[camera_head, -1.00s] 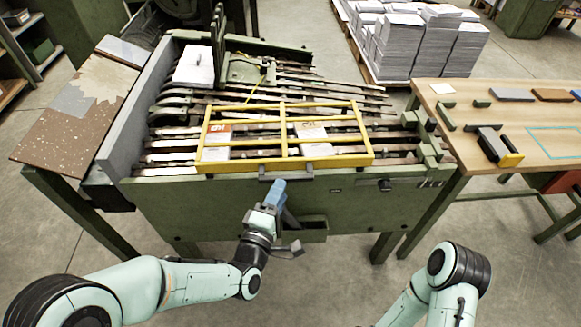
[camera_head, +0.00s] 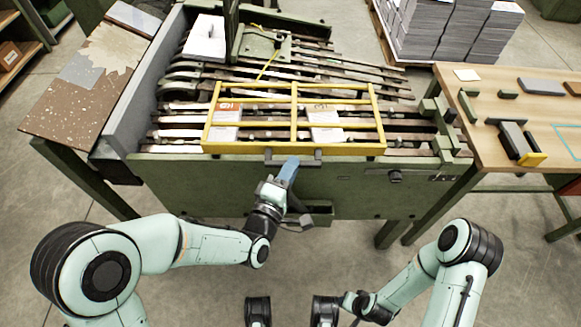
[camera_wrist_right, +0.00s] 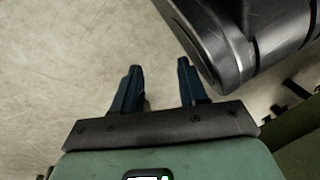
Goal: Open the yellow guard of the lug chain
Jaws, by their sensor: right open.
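The yellow guard (camera_head: 294,148) is a barred frame lying flat over the lug chain (camera_head: 178,134), appearing closed. A dark handle bar (camera_head: 310,160) sits on its front edge. My left gripper (camera_head: 290,164) has its blue fingertips at this handle, from the front and below. I cannot tell whether they touch it or how far apart they are. Paper signatures (camera_head: 325,134) lie under the guard. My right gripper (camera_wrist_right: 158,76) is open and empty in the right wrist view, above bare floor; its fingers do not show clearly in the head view.
The green machine front (camera_head: 225,185) stands close before my arms. A wooden table (camera_head: 485,150) with small blocks is on the right. A speckled board (camera_head: 70,118) is on the left. Paper stacks (camera_head: 455,30) stand behind. Floor in front is clear.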

